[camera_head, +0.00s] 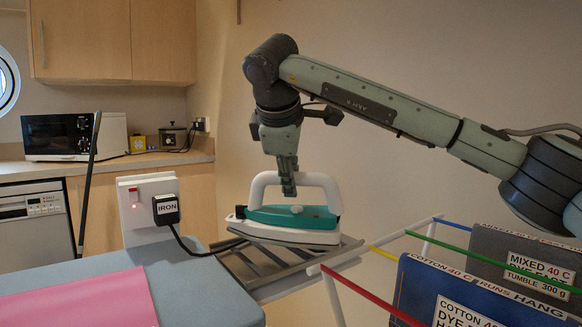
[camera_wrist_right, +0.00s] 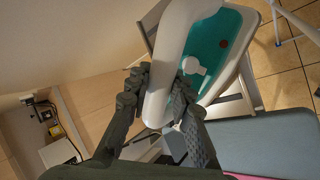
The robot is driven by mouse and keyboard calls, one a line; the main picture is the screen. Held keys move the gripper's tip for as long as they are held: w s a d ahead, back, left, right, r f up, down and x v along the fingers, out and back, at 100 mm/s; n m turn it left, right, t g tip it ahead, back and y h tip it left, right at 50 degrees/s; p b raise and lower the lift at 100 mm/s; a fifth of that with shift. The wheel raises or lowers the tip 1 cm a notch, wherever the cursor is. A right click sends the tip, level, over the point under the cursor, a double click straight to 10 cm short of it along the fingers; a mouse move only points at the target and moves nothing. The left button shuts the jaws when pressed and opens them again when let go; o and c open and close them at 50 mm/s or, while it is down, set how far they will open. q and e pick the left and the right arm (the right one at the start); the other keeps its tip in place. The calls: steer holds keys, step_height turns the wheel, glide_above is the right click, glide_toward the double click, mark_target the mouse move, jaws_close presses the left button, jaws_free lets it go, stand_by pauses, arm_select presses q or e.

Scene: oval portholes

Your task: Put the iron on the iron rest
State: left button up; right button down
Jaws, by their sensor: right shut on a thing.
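The iron (camera_head: 290,217) has a white handle and a teal and white body. It is level, over the slatted grey iron rest (camera_head: 262,262) at the end of the ironing board. Its sole looks to be on or just above the slats; I cannot tell which. My right gripper (camera_head: 289,188) comes from above and is shut on the iron's handle. In the right wrist view the fingers (camera_wrist_right: 160,92) close around the white handle, with the teal body (camera_wrist_right: 215,50) beyond. My left gripper is not in view.
The blue-grey ironing board (camera_head: 200,285) carries a pink cloth (camera_head: 85,300). A white socket panel with a black plug labelled IRON (camera_head: 166,209) stands behind it. Labelled laundry bins (camera_head: 470,285) and a rack with coloured rails (camera_head: 370,297) are at the right. A microwave (camera_head: 75,136) stands at the back left.

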steer(key=shift+f, duration=1.5)
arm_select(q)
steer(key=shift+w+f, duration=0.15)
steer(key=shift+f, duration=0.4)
arm_select(e)
steer(key=shift+f, duration=0.25)
steer(key=shift+f, duration=0.1)
steer(key=c, duration=1.6)
jaws_free()
steer(key=shift+f, duration=0.2)
steer(key=shift+c, duration=0.2)
steer(key=shift+o, duration=1.1)
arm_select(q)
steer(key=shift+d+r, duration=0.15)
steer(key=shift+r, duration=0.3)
arm_select(e)
steer(key=shift+o, duration=0.4)
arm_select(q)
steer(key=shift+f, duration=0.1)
